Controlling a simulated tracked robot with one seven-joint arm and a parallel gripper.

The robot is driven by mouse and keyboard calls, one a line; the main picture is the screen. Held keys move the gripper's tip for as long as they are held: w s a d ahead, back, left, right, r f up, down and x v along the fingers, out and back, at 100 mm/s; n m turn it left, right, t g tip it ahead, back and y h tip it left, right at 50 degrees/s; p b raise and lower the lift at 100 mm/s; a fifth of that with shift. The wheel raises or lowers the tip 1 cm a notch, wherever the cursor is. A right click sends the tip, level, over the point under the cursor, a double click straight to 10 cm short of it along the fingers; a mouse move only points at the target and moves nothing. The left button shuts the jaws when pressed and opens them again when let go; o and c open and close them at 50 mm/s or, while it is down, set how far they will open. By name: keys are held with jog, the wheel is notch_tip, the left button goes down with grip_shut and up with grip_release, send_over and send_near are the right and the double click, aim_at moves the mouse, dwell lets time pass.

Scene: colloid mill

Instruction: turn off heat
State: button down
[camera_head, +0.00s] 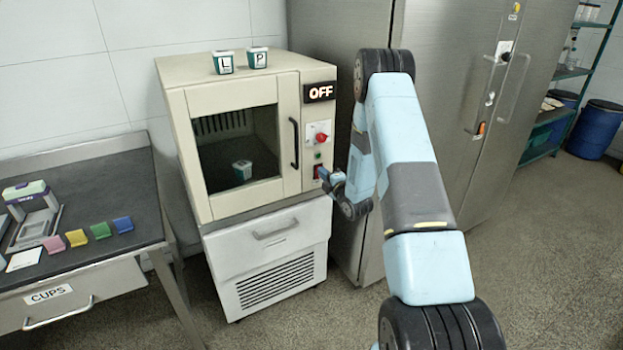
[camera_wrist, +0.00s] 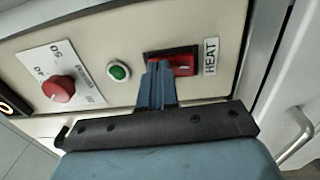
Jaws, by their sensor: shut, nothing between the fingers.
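The heating oven (camera_head: 182,75) is a beige cabinet with a glass door, and its display (camera_head: 320,92) reads OFF. The red HEAT switch (camera_wrist: 185,62) sits low on its right panel, beside the HEAT label (camera_wrist: 211,56). My gripper (camera_wrist: 158,68) is shut and empty, with its fingertips at the left part of the switch, partly covering it. I cannot tell whether they touch it. In the head view the gripper (camera_head: 326,177) reaches the lower right of the oven panel.
A green button (camera_wrist: 119,71) and a red dial (camera_wrist: 58,89) are left of the switch. Two cups (camera_head: 223,63) stand on the oven and one cup (camera_head: 242,170) is inside. A dark-topped table (camera_head: 110,185) is at left, a steel cabinet (camera_head: 450,60) at right.

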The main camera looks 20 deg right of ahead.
jog(key=shift+w, duration=0.1)
jog(key=r+v, duration=0.2)
jog(key=v, duration=1.2)
jog(key=shift+r, duration=0.15)
